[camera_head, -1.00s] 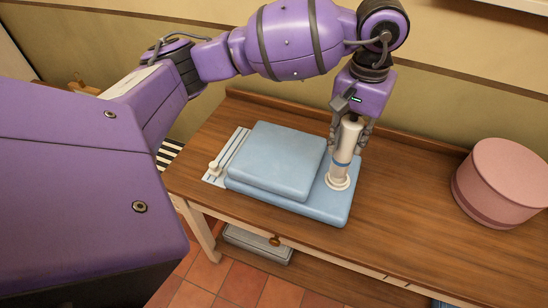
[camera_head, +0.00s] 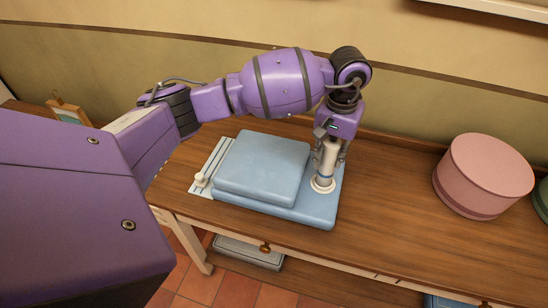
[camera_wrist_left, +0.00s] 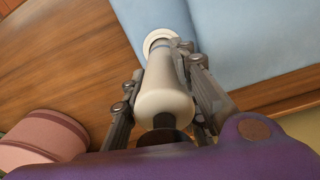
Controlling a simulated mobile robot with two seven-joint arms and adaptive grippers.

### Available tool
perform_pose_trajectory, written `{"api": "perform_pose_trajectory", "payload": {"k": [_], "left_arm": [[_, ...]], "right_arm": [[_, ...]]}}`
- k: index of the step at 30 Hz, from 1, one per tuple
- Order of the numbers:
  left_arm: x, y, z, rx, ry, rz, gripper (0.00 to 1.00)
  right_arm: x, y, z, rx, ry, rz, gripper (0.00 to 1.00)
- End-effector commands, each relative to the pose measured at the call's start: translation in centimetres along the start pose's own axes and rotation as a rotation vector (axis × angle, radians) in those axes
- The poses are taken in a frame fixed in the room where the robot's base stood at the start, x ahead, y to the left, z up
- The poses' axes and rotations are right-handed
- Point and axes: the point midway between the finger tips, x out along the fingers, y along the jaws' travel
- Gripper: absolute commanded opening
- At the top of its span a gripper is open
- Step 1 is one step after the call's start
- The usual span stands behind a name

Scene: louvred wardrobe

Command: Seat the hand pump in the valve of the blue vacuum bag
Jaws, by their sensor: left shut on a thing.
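The blue vacuum bag (camera_head: 262,167) lies on the wooden table, with a raised padded part and a lower flat part; it also shows in the left wrist view (camera_wrist_left: 235,35). The round cream valve (camera_head: 322,186) is on its lower right part. The cream hand pump (camera_head: 327,160) with a blue band stands nearly upright, its lower end at the valve; whether it is fully seated I cannot tell. My left gripper (camera_head: 329,150) is shut on the pump's body from above; its fingers flank the pump (camera_wrist_left: 165,90) in the left wrist view. My right gripper is not in view.
A white slide strip (camera_head: 211,168) lies along the bag's left edge. A pink round box (camera_head: 484,175) stands on the table at the right, with a green item (camera_head: 541,200) beside it. The tabletop between bag and box is clear. The wall is behind.

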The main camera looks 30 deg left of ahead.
Motion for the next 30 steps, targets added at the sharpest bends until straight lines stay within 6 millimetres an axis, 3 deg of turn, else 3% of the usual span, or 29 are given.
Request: {"api": "perform_pose_trajectory", "payload": {"k": [4, 5, 9, 20, 25, 30], "left_arm": [[0.4, 0.1, -0.1, 0.001, 0.003, 0.0, 0.0], [0.4, 0.1, -0.1, 0.001, 0.002, 0.0, 0.28], [0.2, 0.1, -0.1, 0.001, 0.004, 0.0, 0.46], [-0.3, 0.1, -0.1, 0.001, 0.005, 0.002, 0.46], [-2.5, 0.1, -0.2, 0.001, 0.008, 0.001, 0.46], [-6.3, 0.1, -0.2, 0.001, 0.008, 0.0, 0.46]], "right_arm": [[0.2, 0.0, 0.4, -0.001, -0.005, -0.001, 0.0], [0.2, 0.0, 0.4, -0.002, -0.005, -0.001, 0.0], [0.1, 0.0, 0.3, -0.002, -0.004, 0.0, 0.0], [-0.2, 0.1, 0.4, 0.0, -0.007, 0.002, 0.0], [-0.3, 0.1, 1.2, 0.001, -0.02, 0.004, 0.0], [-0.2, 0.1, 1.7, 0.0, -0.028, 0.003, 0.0]]}}
